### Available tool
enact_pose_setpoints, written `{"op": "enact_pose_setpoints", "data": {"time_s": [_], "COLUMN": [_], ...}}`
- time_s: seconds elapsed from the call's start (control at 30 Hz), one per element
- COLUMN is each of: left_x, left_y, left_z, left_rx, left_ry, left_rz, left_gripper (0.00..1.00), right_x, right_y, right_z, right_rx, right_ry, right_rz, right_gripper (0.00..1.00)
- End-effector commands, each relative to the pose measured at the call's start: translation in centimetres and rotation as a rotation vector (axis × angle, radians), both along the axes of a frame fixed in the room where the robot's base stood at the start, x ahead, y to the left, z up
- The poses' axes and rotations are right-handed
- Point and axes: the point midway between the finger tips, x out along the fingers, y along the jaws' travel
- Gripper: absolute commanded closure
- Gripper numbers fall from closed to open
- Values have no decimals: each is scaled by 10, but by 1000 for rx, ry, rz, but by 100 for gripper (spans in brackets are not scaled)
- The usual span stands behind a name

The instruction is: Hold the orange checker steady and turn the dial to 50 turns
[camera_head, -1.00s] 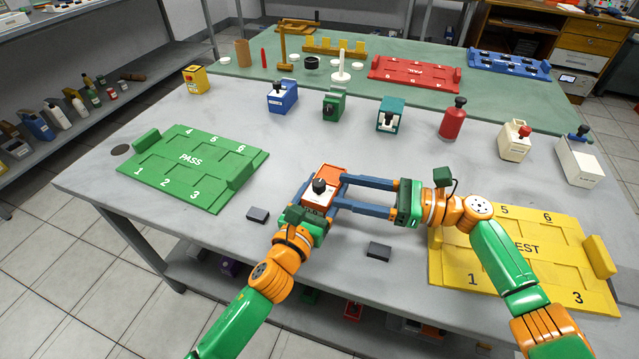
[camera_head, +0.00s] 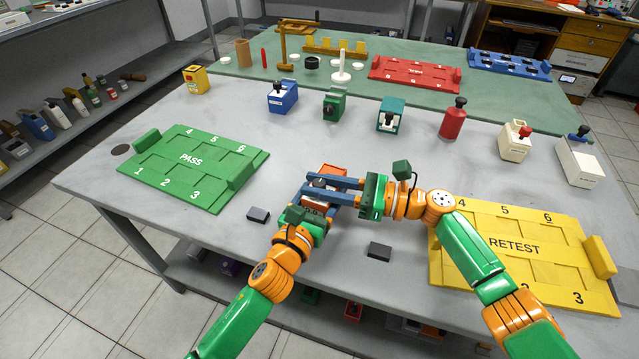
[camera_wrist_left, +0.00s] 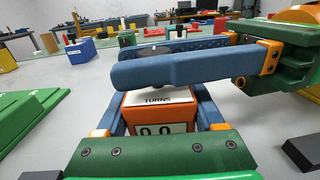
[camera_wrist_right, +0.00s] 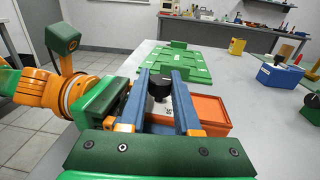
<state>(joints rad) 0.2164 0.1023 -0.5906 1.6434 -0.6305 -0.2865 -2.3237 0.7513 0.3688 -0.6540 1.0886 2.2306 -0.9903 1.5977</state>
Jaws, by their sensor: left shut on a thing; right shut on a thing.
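The orange checker (camera_head: 331,170) sits on the grey table between my two grippers. In the left wrist view its face (camera_wrist_left: 160,122) shows the label TURNS over a display reading about 0 0, its last figures unclear. My left gripper (camera_head: 312,205) is shut on the checker's body from the near side, a finger on each side of it. My right gripper (camera_head: 318,185) reaches in from the right above the checker. In the right wrist view its fingers are shut around the black dial (camera_wrist_right: 159,85) on the checker's top. The head view mostly hides the dial behind these fingers.
A green PASS tray (camera_head: 190,180) lies left and a yellow RETEST tray (camera_head: 480,272) right. Small dark blocks (camera_head: 258,215) and (camera_head: 379,251) lie near the front edge. Several other devices, such as a blue one (camera_head: 282,98), stand in a row behind.

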Motion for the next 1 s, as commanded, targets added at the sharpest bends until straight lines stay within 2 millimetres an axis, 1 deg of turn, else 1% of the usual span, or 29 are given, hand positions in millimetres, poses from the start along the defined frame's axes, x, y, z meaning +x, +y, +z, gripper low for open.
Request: {"op": "enact_pose_setpoints", "data": {"time_s": [0.13, 0.3, 0.43, 0.6, 0.83, 0.87, 0.9, 0.93, 0.97, 1.0], "left_x": [0, 0, 0, 0, 0, 0, 0, 0, 0, 0], "left_y": [0, 0, -1, -1, 0, 0, 0, 0, 0, 0], "left_z": [0, 0, 1, 1, 1, 1, 1, 1, 1, 1], "left_rx": [0, 1, 0, -1, -2, -3, -2, -2, -2, -2], "left_ry": [-1, -1, -2, -3, -3, -3, -2, -2, -2, -2], "left_rz": [-1, -1, -2, -2, -1, -1, -1, -1, -1, -1], "left_gripper": [99, 99, 99, 99, 99, 99, 99, 99, 99, 99], "right_x": [-2, -2, -1, -1, 0, 0, 0, 0, 0, 0], "right_y": [1, 0, 0, -1, -1, -1, -1, -1, -1, -1], "right_z": [-3, -4, -4, -1, -1, -1, -1, -1, -1, -1], "right_rx": [-5, -10, -12, -2, -2, -2, -2, -2, -2, -1], "right_ry": [3, 3, 2, -1, -1, -1, -1, -1, -1, -1], "right_rz": [-73, -243, -341, -381, -381, -381, -380, -380, -380, -380], "right_gripper": [100, 100, 100, 100, 100, 61, 50, 42, 38, 38]}}
